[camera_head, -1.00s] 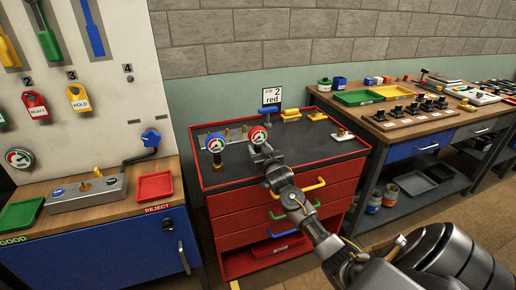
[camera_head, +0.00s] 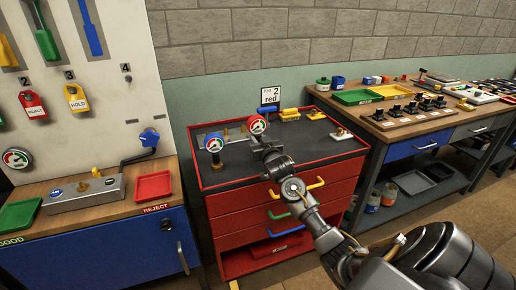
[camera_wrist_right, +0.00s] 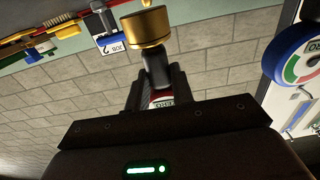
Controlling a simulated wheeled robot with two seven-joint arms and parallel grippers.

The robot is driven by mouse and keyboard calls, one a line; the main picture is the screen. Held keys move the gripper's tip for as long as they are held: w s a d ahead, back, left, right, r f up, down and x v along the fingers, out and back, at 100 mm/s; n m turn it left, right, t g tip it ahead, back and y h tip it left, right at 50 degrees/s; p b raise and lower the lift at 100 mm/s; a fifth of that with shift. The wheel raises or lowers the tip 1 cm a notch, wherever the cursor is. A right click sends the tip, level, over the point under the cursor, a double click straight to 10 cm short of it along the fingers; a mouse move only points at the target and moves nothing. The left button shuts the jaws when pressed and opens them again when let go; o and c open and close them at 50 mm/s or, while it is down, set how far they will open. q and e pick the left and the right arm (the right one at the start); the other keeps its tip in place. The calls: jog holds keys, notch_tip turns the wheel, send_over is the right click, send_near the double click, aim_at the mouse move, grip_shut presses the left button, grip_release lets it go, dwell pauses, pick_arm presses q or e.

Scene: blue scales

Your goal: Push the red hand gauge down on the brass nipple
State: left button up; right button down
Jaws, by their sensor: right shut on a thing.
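The red hand gauge (camera_head: 257,124) has a red rim and a white and green dial. My right gripper (camera_head: 267,147) is shut on its dark stem, above the red bench's dark top. In the right wrist view, upside down, the red gauge (camera_wrist_right: 163,100) shows partly between the fingers (camera_wrist_right: 158,85), with a brass collar (camera_wrist_right: 146,27) at the stem's end. A small brass fitting (camera_head: 227,135) stands on the bench between the two gauges; I cannot tell whether it is the nipple. No contact shows below the collar. My left gripper is out of view.
A blue-rimmed gauge (camera_head: 214,143) stands upright left of the red one; it also shows in the right wrist view (camera_wrist_right: 292,52). The front right of the bench top is clear.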

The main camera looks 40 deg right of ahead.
aim_at(258, 125)
notch_tip(258, 125, up, 5)
jog(key=shift+f, duration=0.1)
jog(key=shift+r, duration=0.5)
jog(key=shift+a, duration=0.1)
jog(key=s+a+f+n+t+y, duration=0.15)
jog(key=s+a+f, duration=0.25)
jog(key=a, duration=0.6)
jog(key=s+a+f+n+g+y, duration=0.1)
jog(key=s+a+f+y, duration=0.25)
jog(key=a, duration=0.55)
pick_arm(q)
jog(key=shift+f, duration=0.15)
pick_arm(e)
jog(key=s+a+r+n, duration=0.1)
jog(key=s+a+r, duration=0.1)
jog(key=s+a, duration=0.8)
jog(key=shift+s+a+y, duration=0.25)
jog(key=shift+s+y, duration=0.15)
jog(key=shift+s, duration=0.5)
